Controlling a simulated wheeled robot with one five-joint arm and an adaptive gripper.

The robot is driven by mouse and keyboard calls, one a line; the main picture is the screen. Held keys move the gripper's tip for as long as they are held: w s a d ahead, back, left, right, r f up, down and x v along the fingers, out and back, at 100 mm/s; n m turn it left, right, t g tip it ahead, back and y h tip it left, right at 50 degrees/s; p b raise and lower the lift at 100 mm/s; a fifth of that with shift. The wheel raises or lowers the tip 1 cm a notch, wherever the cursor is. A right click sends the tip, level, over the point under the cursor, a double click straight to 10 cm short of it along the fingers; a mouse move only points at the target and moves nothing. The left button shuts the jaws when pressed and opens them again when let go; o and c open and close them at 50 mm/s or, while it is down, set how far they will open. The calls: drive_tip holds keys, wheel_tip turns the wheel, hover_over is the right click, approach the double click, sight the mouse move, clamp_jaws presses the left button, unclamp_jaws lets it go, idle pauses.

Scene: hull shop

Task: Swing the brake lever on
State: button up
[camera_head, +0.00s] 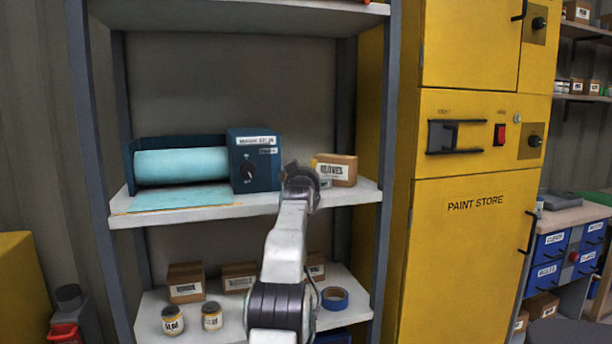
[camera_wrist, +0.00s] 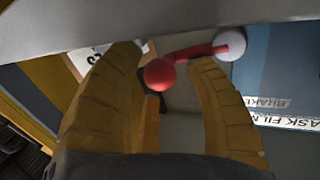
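The brake lever is a red arm (camera_wrist: 205,51) with a red ball knob (camera_wrist: 160,75) at its free end and a white round hub at the other, in the wrist view. The hub is beside the blue film dispenser box (camera_head: 254,167), whose side also shows in the wrist view (camera_wrist: 285,70) with an upside-down BRAKE label. My gripper (camera_wrist: 172,62) is open, its yellow fingers on either side of the knob; I cannot tell whether either touches it. In the head view my gripper (camera_head: 300,178) is at the box's right side and hides the lever.
A GLOVES carton (camera_head: 336,169) stands close to the right of my gripper on the same shelf (camera_head: 350,193). A pale blue roll (camera_head: 181,165) lies left of the box. A grey shelf post (camera_head: 388,150) and yellow paint store cabinet (camera_head: 470,250) are to the right.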

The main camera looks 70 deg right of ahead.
drive_tip(key=c, duration=0.9)
drive_tip(key=shift+r, duration=0.1)
clamp_jaws()
